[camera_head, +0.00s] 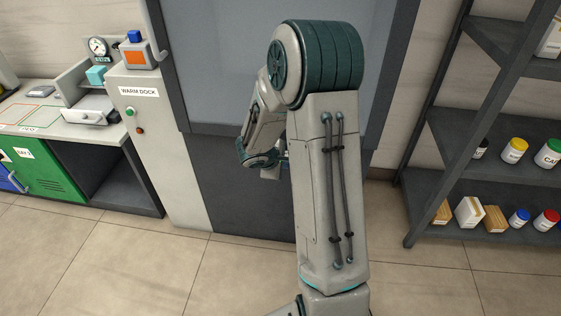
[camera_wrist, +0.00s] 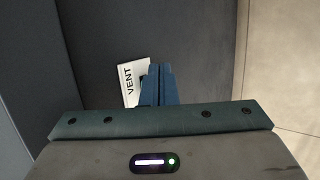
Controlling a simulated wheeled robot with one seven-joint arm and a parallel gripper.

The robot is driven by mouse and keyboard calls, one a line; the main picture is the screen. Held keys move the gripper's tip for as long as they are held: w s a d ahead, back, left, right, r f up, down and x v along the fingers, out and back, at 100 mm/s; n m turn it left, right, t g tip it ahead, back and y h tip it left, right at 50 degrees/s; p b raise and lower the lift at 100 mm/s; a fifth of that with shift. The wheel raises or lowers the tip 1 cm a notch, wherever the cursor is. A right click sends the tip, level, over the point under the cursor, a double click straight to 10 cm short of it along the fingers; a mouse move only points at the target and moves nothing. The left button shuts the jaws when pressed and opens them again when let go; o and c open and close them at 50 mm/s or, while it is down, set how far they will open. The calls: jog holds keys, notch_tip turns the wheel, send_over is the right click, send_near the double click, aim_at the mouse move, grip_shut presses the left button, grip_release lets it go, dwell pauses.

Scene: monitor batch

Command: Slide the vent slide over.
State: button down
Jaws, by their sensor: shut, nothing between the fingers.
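A white label reading VENT (camera_wrist: 131,80) shows in the wrist view on a dark grey panel (camera_wrist: 195,30). My gripper (camera_wrist: 160,70) has its two blue fingers together, with nothing visible between them. The fingers overlap the right edge of the label in the picture. I cannot make out the vent slide itself; the fingers and gripper body may hide it. Contact with the panel cannot be told. In the head view, the dark lower panel (camera_head: 235,195) stands behind my arm, and the label is not visible there.
A shelf rack (camera_head: 425,180) with jars and boxes stands at the right. At the left are the WARM DOCK cabinet (camera_head: 160,170) and a counter (camera_head: 75,130) with a green-doored compartment (camera_head: 45,175) beneath. The tiled floor (camera_head: 130,255) in front is clear.

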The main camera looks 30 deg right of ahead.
jog(key=shift+w+a, duration=0.6)
jog(key=shift+a, duration=0.3)
jog(key=shift+w+a, duration=0.6)
jog(key=shift+a, duration=0.25)
dwell(0.6)
jog(key=shift+s+d+b, duration=0.2)
jog(key=shift+d+b, duration=0.05)
jog(key=shift+b, duration=0.15)
jog(key=shift+a, duration=0.1)
jog(key=shift+s+a+r, duration=0.35)
jog(key=shift+s+a, duration=0.15)
jog(key=shift+s, duration=0.3)
jog(key=shift+s+a+r, duration=0.3)
jog(key=shift+s+a, duration=0.25)
jog(key=shift+s, duration=0.2)
jog(key=shift+s+a+r, duration=0.35)
jog(key=shift+s+a, duration=0.15)
jog(key=shift+s, duration=0.3)
